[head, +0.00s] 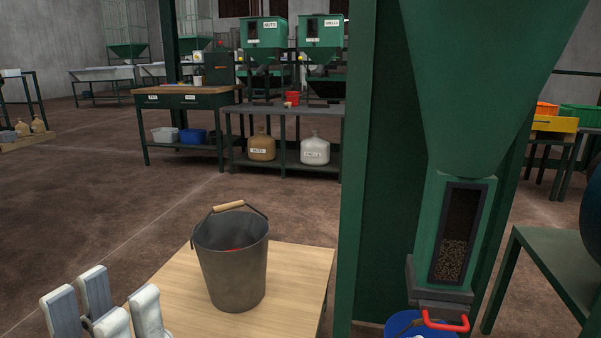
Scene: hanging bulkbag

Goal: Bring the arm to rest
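My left gripper (103,302) shows at the lower left, beside the left edge of the light wooden table (285,270). Its pale fingers stand apart with nothing visible between them, so it is open and empty. The rest of that arm is out of the picture. My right gripper is not in view. A dark metal bucket (232,270) stands upright on the table, right of the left gripper and apart from it. Its wooden handle (228,206) is raised, and something red shows inside.
A green hopper (480,75) with a windowed chute of pellets (452,258) and a red handle (445,325) stands at right, over a blue bucket (402,322). A green post (372,190) is beside it. Workbenches (195,98) stand behind. Open floor (90,200) lies left.

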